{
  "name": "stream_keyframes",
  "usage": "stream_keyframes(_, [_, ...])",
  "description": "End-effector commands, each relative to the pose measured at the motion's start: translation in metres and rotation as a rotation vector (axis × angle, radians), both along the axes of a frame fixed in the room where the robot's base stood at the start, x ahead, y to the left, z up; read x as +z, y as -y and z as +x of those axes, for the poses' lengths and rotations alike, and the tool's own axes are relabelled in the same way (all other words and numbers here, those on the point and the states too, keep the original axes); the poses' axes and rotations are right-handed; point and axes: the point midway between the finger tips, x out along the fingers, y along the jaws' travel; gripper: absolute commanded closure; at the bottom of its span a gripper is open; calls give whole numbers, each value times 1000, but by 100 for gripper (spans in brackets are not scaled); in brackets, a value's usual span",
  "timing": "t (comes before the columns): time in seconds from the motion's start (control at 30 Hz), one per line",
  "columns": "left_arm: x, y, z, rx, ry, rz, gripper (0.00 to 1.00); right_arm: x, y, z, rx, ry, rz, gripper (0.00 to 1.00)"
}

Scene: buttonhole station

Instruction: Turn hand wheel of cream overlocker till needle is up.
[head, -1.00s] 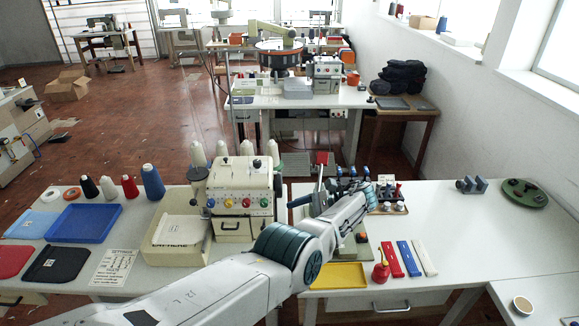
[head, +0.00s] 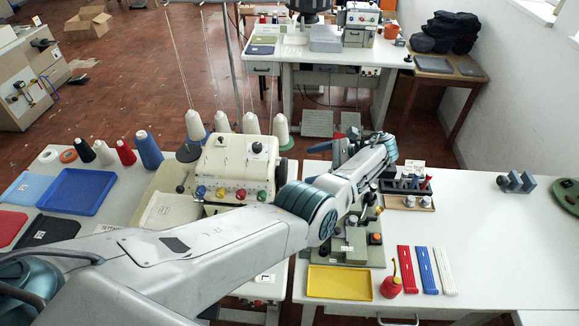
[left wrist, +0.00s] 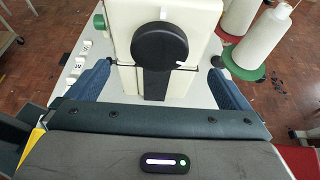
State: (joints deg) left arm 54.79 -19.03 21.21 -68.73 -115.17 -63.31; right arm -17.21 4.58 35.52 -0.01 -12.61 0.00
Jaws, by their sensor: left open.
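The cream overlocker (head: 235,165) stands on the left table, with coloured dials on its front. In the left wrist view its cream side (left wrist: 120,40) fills the middle. The round black hand wheel (left wrist: 160,45) sticks out there, facing the camera. My left gripper (left wrist: 160,70) is open, its two blue fingers spread wide to either side below the wheel. The wheel lies between their lines, apart from both. In the head view my left arm crosses in front of the overlocker and the gripper (head: 340,150) is at its right. The needle cannot be made out. My right gripper is not in view.
Thread cones (head: 251,124) stand behind the overlocker; one cone (left wrist: 262,38) is close right in the wrist view. A blue tray (head: 78,192) lies left. The far right table is mostly clear.

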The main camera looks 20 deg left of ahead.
Motion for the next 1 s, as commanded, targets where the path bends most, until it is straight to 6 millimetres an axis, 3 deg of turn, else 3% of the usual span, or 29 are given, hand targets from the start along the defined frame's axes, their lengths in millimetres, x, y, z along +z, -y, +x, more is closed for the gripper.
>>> stream_keyframes(0.27, [-15, -28, -9, 3, 2, 1, 0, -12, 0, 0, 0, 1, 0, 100])
stream_keyframes(0.6, [-32, -63, -18, 2, 2, 1, 0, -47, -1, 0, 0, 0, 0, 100])
stream_keyframes(1.0, [-32, -75, -22, 0, 0, 1, 0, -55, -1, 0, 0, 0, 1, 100])
